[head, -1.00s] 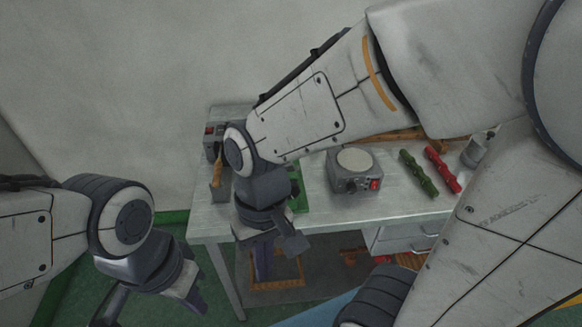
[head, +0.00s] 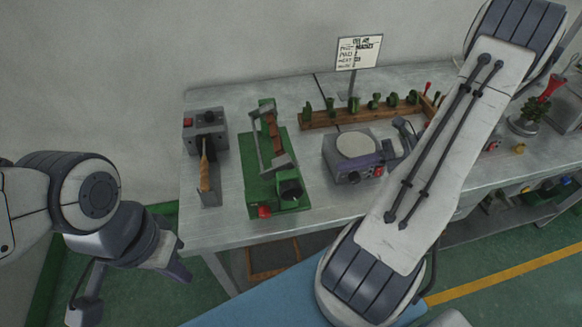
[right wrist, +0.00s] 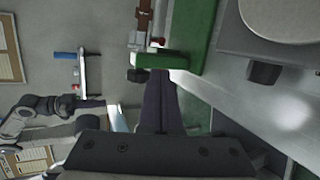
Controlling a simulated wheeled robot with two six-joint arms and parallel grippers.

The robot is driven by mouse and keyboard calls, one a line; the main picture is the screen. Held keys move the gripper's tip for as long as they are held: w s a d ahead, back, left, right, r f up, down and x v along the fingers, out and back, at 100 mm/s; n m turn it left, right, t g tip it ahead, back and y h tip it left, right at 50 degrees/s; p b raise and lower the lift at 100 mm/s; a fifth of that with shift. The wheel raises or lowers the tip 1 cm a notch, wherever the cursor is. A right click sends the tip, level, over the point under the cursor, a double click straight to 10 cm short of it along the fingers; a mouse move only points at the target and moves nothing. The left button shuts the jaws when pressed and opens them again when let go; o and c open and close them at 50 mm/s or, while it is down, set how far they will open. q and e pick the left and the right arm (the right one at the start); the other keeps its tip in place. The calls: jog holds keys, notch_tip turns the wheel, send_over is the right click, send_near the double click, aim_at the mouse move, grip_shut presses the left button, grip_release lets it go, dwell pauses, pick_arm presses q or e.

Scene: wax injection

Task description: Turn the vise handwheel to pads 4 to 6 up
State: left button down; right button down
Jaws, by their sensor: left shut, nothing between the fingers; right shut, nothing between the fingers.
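The green vise (head: 262,175) stands on the workbench left of centre in the head view, with a red-brown strip along its top. Its dark handwheel (head: 290,191) is at the near end, beside a red knob (head: 265,211). Which pads face up cannot be told. My left gripper (head: 182,270) is shut and empty, left of the bench's front edge.
The round-topped grey device (head: 350,150) stands between the vise and my right forearm. A grey box with a wooden-handled tool (head: 205,170) is left of the vise. A wooden rack (head: 325,118) with green pieces and a sign (head: 358,52) are behind.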

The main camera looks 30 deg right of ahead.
jog(key=shift+m, duration=0.5)
jog(key=x, duration=0.4)
jog(key=p+x, duration=0.1)
jog(key=x, duration=0.8)
jog(key=shift+w+d+f+p, duration=0.2)
jog(key=shift+w+f+p, duration=0.05)
jog(key=shift+w+p, duration=0.1)
jog(key=shift+f+t, duration=0.1)
jog(key=shift+t, duration=0.2)
jog(key=shift+a+f+y, duration=0.15)
jog(key=shift+y, duration=0.15)
jog(key=shift+t, duration=0.3)
jog(key=shift+w+a, duration=0.15)
jog(key=shift+a, duration=0.15)
